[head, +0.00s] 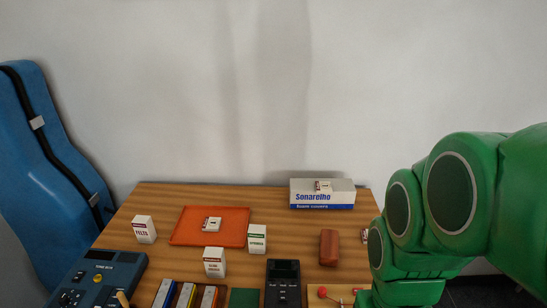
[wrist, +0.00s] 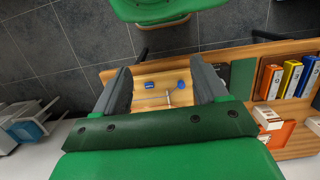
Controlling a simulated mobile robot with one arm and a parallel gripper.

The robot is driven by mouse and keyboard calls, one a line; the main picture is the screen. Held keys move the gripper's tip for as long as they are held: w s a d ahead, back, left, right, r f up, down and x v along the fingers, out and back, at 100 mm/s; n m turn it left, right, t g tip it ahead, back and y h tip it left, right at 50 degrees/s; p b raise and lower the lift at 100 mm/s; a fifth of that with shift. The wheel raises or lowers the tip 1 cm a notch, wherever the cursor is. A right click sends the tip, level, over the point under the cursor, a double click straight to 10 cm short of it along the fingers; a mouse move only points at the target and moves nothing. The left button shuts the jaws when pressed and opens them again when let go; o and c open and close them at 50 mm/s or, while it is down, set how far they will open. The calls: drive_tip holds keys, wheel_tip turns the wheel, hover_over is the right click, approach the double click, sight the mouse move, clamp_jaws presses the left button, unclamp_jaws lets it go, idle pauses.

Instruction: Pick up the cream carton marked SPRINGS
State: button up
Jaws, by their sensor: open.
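Several small cream cartons are on the wooden table in the head view. One (head: 257,238) stands right of the orange tray with a green top band; its small word may read SPRINGS, but I cannot be sure. Another carton (head: 214,262) stands in front of the tray, and one marked FELTO (head: 144,229) stands at the left. A carton lies in the tray (head: 212,224), another lies on the Sonarelho box (head: 324,186), and one is partly hidden by my arm (head: 364,236). My gripper (wrist: 160,76) is open and empty in the wrist view, apart from these cartons.
The orange tray (head: 190,238) and white-blue Sonarelho box (head: 304,198) are at the back. A brown block (head: 329,247), dark device (head: 284,290) and blue device (head: 95,280) stand nearby. A blue instrument case (head: 50,160) leans at the left. The wall closes the back.

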sight(252, 235)
wheel_tip(252, 235, up, 5)
drive_tip(key=w+a+r+m+y, duration=0.1)
drive_tip(key=w+a+m+y, duration=0.25)
drive_tip(key=w+a, duration=0.45)
drive_tip(key=w+a+m+y, duration=0.35)
drive_tip(key=w+a, duration=0.25)
drive_tip(key=w, duration=0.5)
drive_tip(key=w+a+f+m+t+y, duration=0.1)
drive_tip(key=w+a+m+y, duration=0.15)
drive_tip(key=w+m, duration=0.65)
drive_tip(key=w+a+f+m+t+y, duration=0.15)
drive_tip(key=w+y, duration=0.25)
drive_tip(key=w, duration=1.1)
drive_tip(key=shift+m, duration=0.55)
drive_tip(key=f, duration=2.2)
drive_tip(key=shift+w+f, duration=0.2)
drive_tip(key=shift+w, duration=0.05)
drive_tip(key=shift+d+f+x, duration=0.1)
drive_tip(key=shift+f+x, duration=0.1)
drive_tip(key=shift+x, duration=1.1)
drive_tip(key=shift+d+f+x, duration=0.1)
drive_tip(key=shift+f+x, duration=0.15)
drive_tip(key=shift+x, duration=1.05)
drive_tip(key=shift+d+f+x, duration=0.1)
drive_tip(key=shift+f+x, duration=0.1)
drive_tip(key=shift+x, duration=1.15)
drive_tip(key=shift+w, duration=0.1)
drive_tip(key=shift+c, duration=0.3)
drive_tip(key=c, duration=1)
